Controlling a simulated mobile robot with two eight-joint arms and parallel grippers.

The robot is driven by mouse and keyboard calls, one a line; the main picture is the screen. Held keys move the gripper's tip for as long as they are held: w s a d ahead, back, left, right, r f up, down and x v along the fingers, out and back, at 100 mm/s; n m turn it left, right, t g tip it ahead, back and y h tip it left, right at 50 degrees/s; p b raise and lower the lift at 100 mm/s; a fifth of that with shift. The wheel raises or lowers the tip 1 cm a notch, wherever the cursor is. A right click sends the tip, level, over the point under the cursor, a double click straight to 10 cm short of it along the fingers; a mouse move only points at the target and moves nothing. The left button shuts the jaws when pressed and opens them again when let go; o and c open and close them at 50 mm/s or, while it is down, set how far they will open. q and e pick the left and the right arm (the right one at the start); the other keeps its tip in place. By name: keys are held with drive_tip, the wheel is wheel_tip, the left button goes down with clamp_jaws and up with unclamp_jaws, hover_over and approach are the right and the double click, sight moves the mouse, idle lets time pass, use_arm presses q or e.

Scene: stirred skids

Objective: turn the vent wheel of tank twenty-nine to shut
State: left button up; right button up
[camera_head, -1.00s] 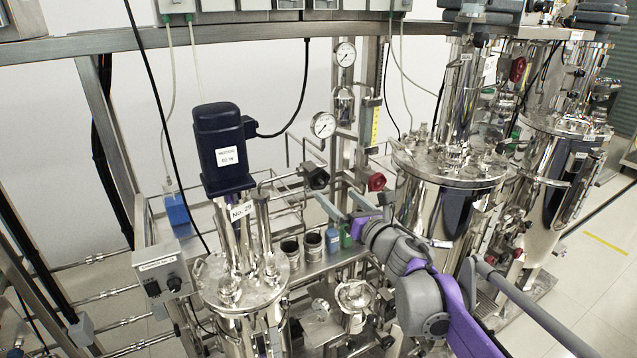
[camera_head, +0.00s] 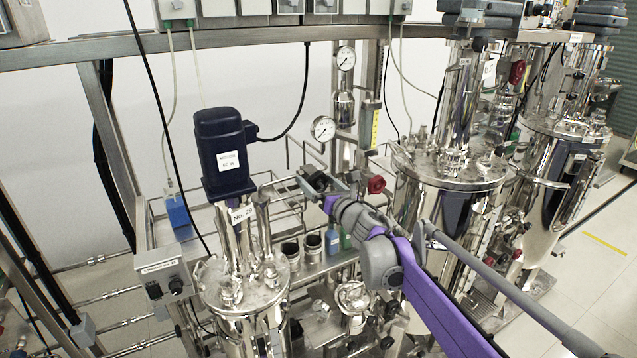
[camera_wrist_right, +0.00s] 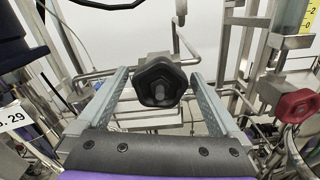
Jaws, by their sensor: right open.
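Tank twenty-nine (camera_head: 238,300) is the shiny steel vessel at the left centre of the head view, with a "No. 29" label (camera_head: 241,213) below its blue motor (camera_head: 222,152). The black vent wheel (camera_head: 318,181) sits on a pipe to the right of the motor. In the right wrist view the black wheel (camera_wrist_right: 158,84) faces me at the centre. My right gripper (camera_head: 325,185) is open, one finger on each side of the wheel. In the wrist view its fingertips (camera_wrist_right: 160,76) show small gaps to the wheel. My left gripper is not in view.
A red wheel (camera_head: 376,185) stands close to the right of my gripper, also visible in the wrist view (camera_wrist_right: 298,104). Pressure gauges (camera_head: 324,128) hang above. Other steel tanks (camera_head: 455,190) fill the right side.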

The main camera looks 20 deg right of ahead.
drive_tip(key=c, duration=1.3)
